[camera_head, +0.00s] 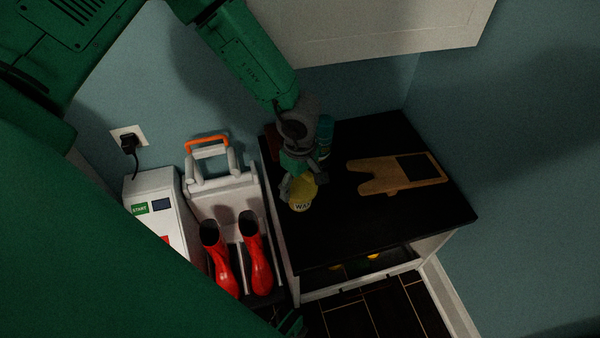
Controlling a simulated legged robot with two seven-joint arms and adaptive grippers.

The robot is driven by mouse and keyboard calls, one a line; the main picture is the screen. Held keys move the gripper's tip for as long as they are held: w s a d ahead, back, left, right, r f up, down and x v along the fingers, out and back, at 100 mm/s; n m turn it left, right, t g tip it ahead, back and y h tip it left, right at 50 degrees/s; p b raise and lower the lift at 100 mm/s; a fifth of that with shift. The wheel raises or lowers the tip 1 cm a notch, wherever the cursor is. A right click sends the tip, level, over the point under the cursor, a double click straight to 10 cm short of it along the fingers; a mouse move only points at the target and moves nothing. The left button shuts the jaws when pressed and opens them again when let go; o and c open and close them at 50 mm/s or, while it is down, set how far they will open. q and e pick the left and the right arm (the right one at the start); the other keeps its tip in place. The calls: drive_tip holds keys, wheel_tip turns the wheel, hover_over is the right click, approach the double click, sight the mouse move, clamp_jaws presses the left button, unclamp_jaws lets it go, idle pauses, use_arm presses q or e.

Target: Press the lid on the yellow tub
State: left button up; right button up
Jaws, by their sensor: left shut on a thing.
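The yellow tub (302,193), with a pale label that seems to read WAX, is on the black top of a low cabinet (390,225), near its left front part. My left gripper (304,186) reaches down from above and is shut on the yellow tub, one finger on either side of it. The gripper hides part of the tub, and I cannot make out a separate lid or whether it is seated. A dark green part at the bottom edge may be my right gripper (291,324); its jaws cannot be made out.
A teal container (325,137) and a dark red object (272,141) stand behind my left gripper. A wooden bootjack (385,178) lies to the right. Red boots (257,262) stand in a boot-cleaning unit at left, beside a white box (155,203). The cabinet's right front is clear.

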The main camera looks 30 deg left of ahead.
use_arm(q)
drive_tip(key=shift+f+p, duration=0.2)
drive_tip(key=shift+p, duration=0.2)
idle(0.5)
drive_tip(key=o, duration=0.9)
drive_tip(key=shift+o, duration=0.3)
drive_tip(key=shift+r, duration=0.15)
wheel_tip(320, 180, up, 8)
drive_tip(key=p, duration=0.9)
clamp_jaws()
